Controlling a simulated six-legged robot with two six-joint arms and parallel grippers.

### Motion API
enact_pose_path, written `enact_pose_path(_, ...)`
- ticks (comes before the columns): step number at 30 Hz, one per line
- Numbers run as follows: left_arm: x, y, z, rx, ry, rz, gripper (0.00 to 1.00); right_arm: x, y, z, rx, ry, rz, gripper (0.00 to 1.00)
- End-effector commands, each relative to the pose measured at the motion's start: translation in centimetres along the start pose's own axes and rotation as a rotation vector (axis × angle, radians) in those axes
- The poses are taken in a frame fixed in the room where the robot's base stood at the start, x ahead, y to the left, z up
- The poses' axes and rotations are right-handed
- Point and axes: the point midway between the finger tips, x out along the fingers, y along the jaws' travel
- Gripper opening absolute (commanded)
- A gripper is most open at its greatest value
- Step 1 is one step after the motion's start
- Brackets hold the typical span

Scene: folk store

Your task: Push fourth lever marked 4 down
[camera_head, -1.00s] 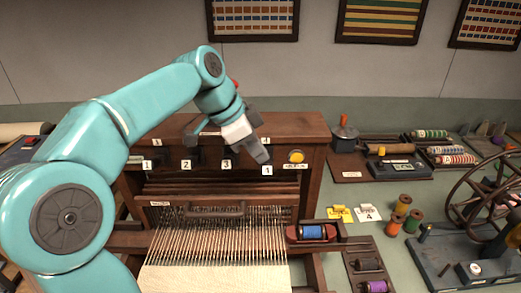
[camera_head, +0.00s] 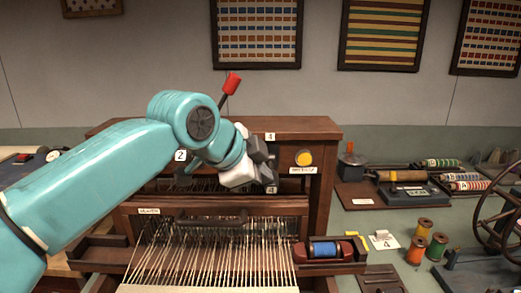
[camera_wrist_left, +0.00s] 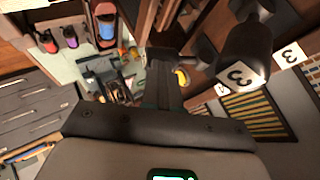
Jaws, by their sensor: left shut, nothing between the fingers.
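The loom's dark wooden frame (camera_head: 310,130) has a plate marked 4 (camera_head: 270,136) on its top front. A lower tag marked 4 (camera_head: 272,189) shows just under my left gripper (camera_head: 268,170). The gripper is shut and empty, and sits in front of the fourth lever's place. It hides most of that lever, and I cannot tell whether they touch. In the left wrist view the shut fingers (camera_wrist_left: 165,65) are beside a dark lever end tagged 3 (camera_wrist_left: 240,72). My right gripper is not in view.
A red-tipped handle (camera_head: 231,83) rises behind my left arm, its base hidden. A yellow button (camera_head: 304,158) is right of the gripper. A blue-thread shuttle (camera_head: 324,249) lies at the loom's lower right.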

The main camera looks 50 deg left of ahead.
Motion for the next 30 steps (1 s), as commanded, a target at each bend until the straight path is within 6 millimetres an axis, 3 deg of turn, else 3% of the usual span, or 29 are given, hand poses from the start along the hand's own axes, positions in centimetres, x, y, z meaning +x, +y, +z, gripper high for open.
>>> enact_pose_path(9, 0.81, 0.65, 0.52, -0.001, -0.002, 0.004, 0.00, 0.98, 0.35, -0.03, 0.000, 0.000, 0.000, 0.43)
enact_pose_path(30, 0.74, 0.68, 0.46, -0.001, -0.001, 0.004, 0.00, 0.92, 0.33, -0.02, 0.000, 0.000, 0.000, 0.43)
